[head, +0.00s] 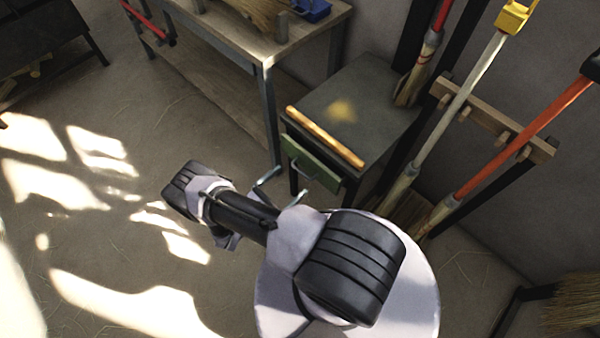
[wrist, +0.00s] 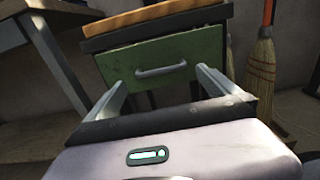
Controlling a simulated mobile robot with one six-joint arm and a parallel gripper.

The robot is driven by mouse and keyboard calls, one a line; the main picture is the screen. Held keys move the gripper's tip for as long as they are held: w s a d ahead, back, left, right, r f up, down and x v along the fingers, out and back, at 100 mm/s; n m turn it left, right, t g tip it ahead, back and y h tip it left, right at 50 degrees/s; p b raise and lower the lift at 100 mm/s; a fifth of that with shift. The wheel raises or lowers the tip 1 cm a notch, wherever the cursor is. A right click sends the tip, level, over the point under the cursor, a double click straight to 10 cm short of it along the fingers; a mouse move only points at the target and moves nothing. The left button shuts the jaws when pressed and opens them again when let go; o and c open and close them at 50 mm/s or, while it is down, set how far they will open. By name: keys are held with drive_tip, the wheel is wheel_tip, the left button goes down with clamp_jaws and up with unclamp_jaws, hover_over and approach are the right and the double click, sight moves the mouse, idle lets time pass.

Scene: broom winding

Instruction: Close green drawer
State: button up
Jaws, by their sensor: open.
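The green drawer (head: 312,165) sits in the front of a small dark cabinet (head: 362,112). It looks slightly pulled out, though how far is hard to tell. In the wrist view the green drawer front (wrist: 180,54) faces me, with a grey bar handle (wrist: 161,70) at its middle. My gripper (head: 283,184) is in front of the drawer, low and to its left in the head view. In the wrist view my gripper (wrist: 160,88) is open and empty, its two fingers spread to either side below the handle. I see no contact with the drawer.
A wooden strip (head: 325,136) runs along the cabinet's front top edge. A workbench (head: 235,45) stands to the left, its leg near my gripper. Several brooms lean on a wall rack (head: 490,118) at the right. Floor at the left is clear.

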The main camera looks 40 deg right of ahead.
sight(301, 171)
drive_tip(key=d+b, duration=0.1)
drive_tip(key=d, duration=0.5)
drive_tip(key=shift+d, duration=0.15)
